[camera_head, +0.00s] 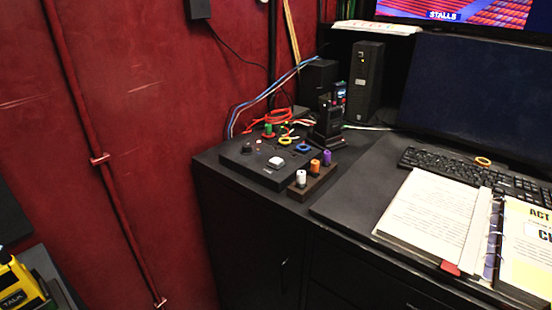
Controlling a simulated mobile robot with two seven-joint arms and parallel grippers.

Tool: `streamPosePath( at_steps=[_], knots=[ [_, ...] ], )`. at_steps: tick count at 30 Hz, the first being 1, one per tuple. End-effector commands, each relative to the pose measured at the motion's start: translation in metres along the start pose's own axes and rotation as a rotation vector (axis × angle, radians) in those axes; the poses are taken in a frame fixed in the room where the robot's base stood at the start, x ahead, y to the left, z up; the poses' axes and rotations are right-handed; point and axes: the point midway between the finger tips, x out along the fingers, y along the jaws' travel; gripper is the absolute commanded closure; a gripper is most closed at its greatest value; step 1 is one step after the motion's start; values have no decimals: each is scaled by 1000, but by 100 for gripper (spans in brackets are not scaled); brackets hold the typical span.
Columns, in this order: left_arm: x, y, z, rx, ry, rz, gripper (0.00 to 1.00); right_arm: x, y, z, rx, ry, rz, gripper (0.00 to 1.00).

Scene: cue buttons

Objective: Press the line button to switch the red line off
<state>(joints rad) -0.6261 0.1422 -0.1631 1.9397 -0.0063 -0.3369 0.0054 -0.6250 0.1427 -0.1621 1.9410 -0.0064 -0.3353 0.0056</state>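A low black control box (240,162) sits on the left end of the dark desk. A pale square button (276,161) stands on its top near the front edge. A small red spot (258,141), perhaps a light, shows towards the back of the box, and a dark knob (247,148) is at its left. The labels on the box are too small to read, so I cannot tell which control is the line button. Neither of my grippers is in view.
A wooden block (312,187) with white, orange and purple pegs stands close in front of the box. A black handset stand (326,134) and cables crowd behind. An open binder (433,215) and keyboard (470,172) lie right. A yellow "TALK" device (18,285) is lower left.

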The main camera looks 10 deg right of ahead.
Motion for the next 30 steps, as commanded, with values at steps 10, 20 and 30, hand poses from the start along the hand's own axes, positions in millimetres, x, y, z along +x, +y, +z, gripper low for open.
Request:
streamPosePath(
  at_steps=[10, 20, 30],
  knots=[
    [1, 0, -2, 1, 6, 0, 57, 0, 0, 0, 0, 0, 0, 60],
    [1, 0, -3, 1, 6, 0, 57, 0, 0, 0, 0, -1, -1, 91],
    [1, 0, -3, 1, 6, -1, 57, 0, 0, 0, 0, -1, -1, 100]
  ],
)
